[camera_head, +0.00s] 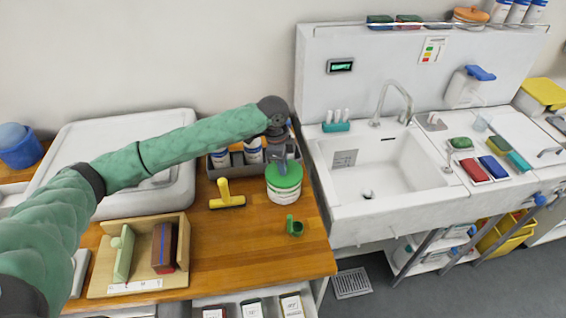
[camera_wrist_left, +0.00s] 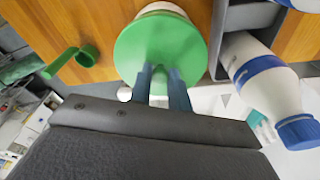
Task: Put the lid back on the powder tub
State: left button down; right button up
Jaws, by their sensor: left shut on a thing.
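The white powder tub (camera_head: 284,193) stands upright on the wooden worktop, left of the sink. The green lid (camera_head: 284,175) is at the tub's top in the head view; I cannot tell whether it is seated or just above. In the left wrist view the lid (camera_wrist_left: 160,48) covers most of the tub (camera_wrist_left: 162,8). My left gripper (camera_head: 281,162) is directly above the lid, and its fingers (camera_wrist_left: 161,76) are shut on the lid's raised middle grip. My right gripper is not in view.
A green scoop (camera_head: 294,227) lies in front of the tub. A grey caddy (camera_head: 236,168) with white bottles (camera_head: 253,151) stands behind. A yellow-handled tool (camera_head: 227,198) and a wooden holder (camera_head: 179,263) are to the left.

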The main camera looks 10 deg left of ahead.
pick_arm(q)
jog(key=shift+p, duration=0.45)
dwell(0.7)
dwell(0.4)
jog(key=c, duration=0.7)
grip_release()
jog(key=shift+c, duration=0.2)
jog(key=shift+r, duration=0.1)
jog(key=shift+r+p, duration=2.1)
jog(key=shift+r, duration=1.25)
grip_shut()
